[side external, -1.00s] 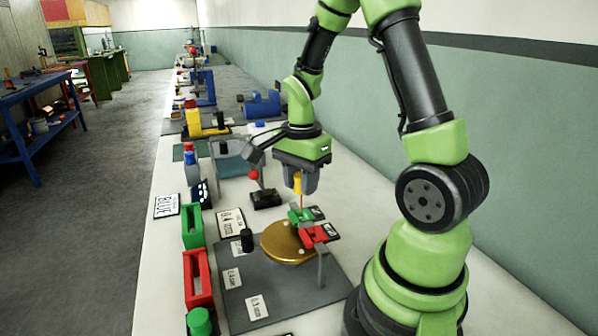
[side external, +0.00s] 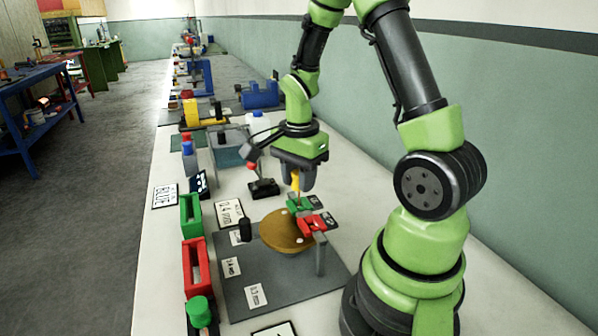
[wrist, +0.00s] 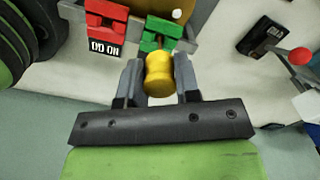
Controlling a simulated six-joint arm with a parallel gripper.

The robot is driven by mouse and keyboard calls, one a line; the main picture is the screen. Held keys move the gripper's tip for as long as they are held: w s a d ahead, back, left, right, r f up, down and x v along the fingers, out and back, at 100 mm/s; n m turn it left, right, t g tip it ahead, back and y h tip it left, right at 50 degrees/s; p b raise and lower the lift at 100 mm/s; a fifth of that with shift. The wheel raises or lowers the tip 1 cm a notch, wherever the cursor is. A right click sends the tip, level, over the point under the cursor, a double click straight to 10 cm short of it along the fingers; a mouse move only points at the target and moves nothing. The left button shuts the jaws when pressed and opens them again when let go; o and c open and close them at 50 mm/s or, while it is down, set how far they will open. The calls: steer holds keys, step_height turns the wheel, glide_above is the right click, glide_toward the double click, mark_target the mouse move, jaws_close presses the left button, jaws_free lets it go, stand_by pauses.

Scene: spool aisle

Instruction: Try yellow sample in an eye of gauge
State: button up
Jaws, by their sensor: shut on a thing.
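My gripper (side external: 296,186) is shut on the yellow sample (wrist: 158,76), a waisted yellow piece between the two fingers in the wrist view. In the side view the yellow sample (side external: 295,181) shows below the palm, with a thin part pointing down toward the green block. The gauge seems to be the gold disc (side external: 279,236) on the grey mat; its eyes are too small to make out. A green block (side external: 299,204) and a red block (side external: 313,223) sit at the disc's right edge. Whether the sample's thin end touches anything, I cannot tell.
The grey mat (side external: 229,292) carries several white size labels and a black knob (side external: 245,229). Green (side external: 190,215) and red (side external: 197,266) holders line the left edge. My arm fills the right.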

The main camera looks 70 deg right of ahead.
steer(key=shift+f, duration=1.9)
steer(key=shift+r, duration=0.1)
steer(key=shift+r, duration=3.4)
